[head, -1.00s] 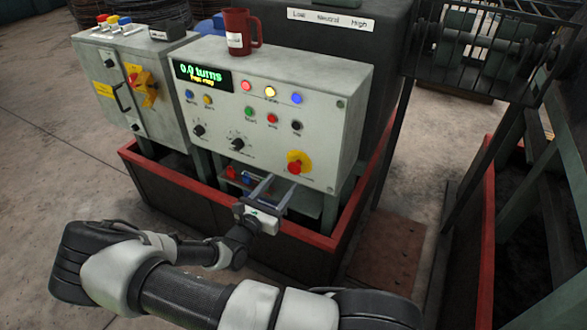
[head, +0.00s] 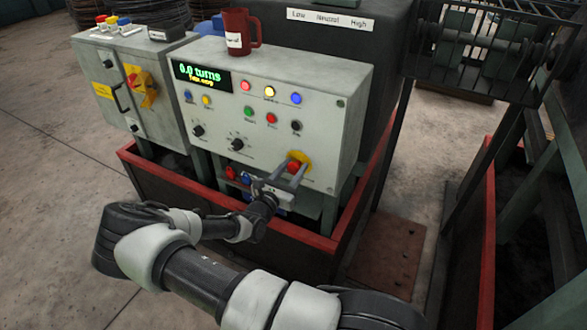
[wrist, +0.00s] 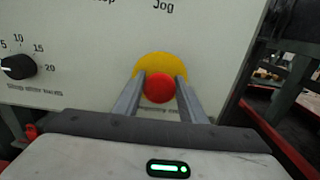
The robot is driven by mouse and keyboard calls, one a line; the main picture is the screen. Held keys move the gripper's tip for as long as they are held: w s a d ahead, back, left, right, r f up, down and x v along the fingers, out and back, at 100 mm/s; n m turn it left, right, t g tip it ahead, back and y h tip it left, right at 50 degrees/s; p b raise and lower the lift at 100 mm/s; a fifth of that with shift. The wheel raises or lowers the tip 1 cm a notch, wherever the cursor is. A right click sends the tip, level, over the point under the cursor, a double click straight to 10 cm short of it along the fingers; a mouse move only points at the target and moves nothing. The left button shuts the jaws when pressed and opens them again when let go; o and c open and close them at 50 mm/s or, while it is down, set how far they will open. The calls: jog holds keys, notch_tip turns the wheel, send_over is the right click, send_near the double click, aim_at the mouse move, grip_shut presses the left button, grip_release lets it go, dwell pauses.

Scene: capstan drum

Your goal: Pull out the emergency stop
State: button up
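The emergency stop is a red mushroom button (head: 293,167) on a yellow round plate (head: 303,157), at the lower right of the grey control panel (head: 330,120). In the wrist view the red button (wrist: 159,88) sits between my two fingers, in front of the yellow plate (wrist: 160,62). My gripper (head: 284,170) reaches up to the button from the lower left, one finger on each side. It also shows in the wrist view (wrist: 159,90). The fingers are apart; small gaps seem to remain beside the button, and I cannot tell whether they touch it.
A display reading 0.0 turns (head: 202,77) and several knobs, lamps and buttons share the panel. A red mug (head: 240,30) stands on top. A grey cabinet with a yellow and red switch (head: 142,86) is at left. A red-rimmed tray (head: 290,236) lies below the panel.

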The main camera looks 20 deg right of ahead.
grip_shut()
jog(key=shift+s+a+r+p, duration=0.25)
jog(key=shift+a+p, duration=0.1)
jog(key=shift+p, duration=0.3)
jog(key=shift+s+a+f, duration=0.1)
jog(key=shift+s+f, duration=0.05)
jog(key=shift+f, duration=0.2)
jog(key=o, duration=0.6)
grip_release()
jog(key=shift+a, duration=0.1)
jog(key=shift+c, duration=0.2)
jog(key=shift+r, duration=0.1)
jog(key=v, duration=1.7)
jog(key=shift+s+p, duration=0.2)
jog(key=shift+p, duration=0.15)
jog(key=shift+a, duration=0.15)
